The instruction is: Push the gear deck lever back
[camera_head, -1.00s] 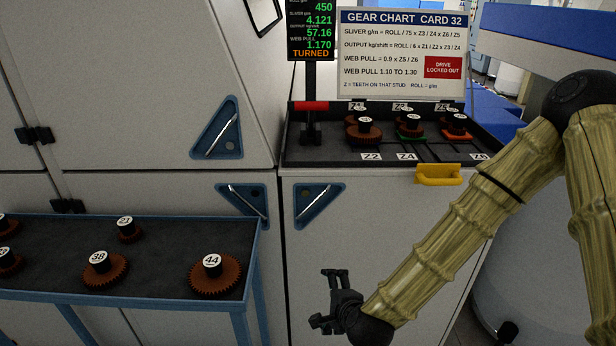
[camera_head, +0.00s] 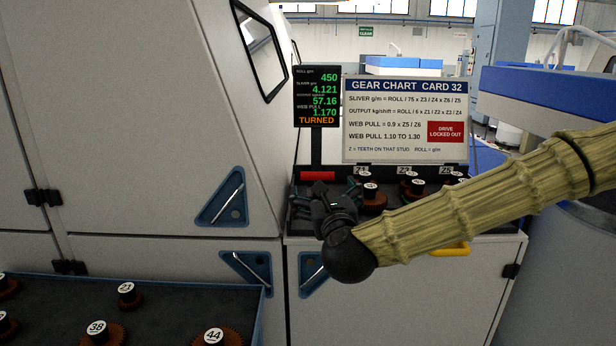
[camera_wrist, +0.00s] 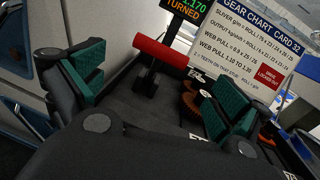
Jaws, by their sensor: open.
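The gear deck lever has a red crossbar handle (camera_head: 318,175) on a dark post at the deck's left end. In the wrist view the red handle (camera_wrist: 160,52) lies ahead, across the space beyond my fingertips, and its black post stands on the dark deck floor. My gripper (camera_head: 327,190) is at the deck's front left, just below the handle in the head view. Its green-padded fingers are spread wide and empty in the wrist view (camera_wrist: 155,88). I see no contact with the lever. My gripper hides the lever's lower part in the head view.
Brown gears (camera_head: 372,195) on studs stand right of the lever, partly behind my arm. A display (camera_head: 317,97) reading TURNED and the gear chart card (camera_head: 404,120) rise behind. A yellow handle (camera_head: 450,249) is on the cabinet front. A gear table (camera_head: 200,302) is lower left.

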